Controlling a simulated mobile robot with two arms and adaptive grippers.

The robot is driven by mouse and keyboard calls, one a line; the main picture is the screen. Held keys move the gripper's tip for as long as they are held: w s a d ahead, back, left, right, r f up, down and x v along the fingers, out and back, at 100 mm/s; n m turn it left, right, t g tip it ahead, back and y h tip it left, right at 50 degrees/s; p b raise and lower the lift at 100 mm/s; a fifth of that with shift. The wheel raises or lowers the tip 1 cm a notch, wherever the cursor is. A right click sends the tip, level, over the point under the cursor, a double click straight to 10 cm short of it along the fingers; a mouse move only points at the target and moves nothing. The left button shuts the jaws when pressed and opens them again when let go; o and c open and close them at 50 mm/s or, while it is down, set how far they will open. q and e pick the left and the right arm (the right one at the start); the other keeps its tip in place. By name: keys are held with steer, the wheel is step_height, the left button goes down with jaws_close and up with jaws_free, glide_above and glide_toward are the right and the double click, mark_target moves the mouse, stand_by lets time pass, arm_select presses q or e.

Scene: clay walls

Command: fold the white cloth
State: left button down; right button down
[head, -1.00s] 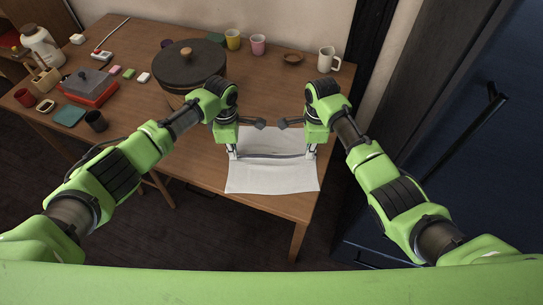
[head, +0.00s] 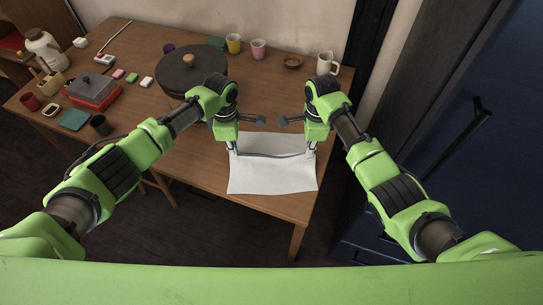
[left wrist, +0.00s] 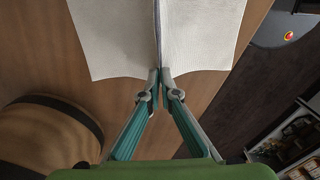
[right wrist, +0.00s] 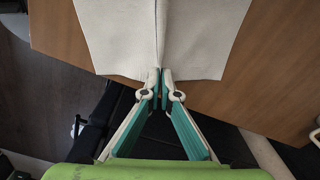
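The white cloth (head: 272,177) lies at the front right of the wooden table, with a crosswise ridge pinched up between my grippers. Cloth shows in front of and behind this ridge. My left gripper (head: 232,151) is shut on the ridge's left end; the left wrist view shows its fingertips (left wrist: 160,73) together on the raised cloth (left wrist: 110,40). My right gripper (head: 311,149) is shut on the right end; its fingertips (right wrist: 160,73) also meet on the cloth (right wrist: 200,45). My arms hide part of the cloth's sides in the head view.
A round dark lidded pot (head: 187,72) stands behind my left gripper. Yellow (head: 233,43) and pink (head: 258,49) cups, a small brown dish (head: 292,62) and a white mug (head: 327,62) line the back. A red-based box (head: 93,92) and several small items fill the left.

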arm_select(q)
steer(key=shift+r, duration=0.45)
arm_select(e)
steer(key=shift+r, duration=0.45)
steer(key=c, duration=1.7)
jaws_free()
arm_select(q)
steer(key=c, duration=2.2)
jaws_free()
steer(key=shift+c, duration=0.2)
steer(key=shift+o, duration=0.4)
steer(key=o, duration=0.5)
steer(key=shift+o, duration=0.5)
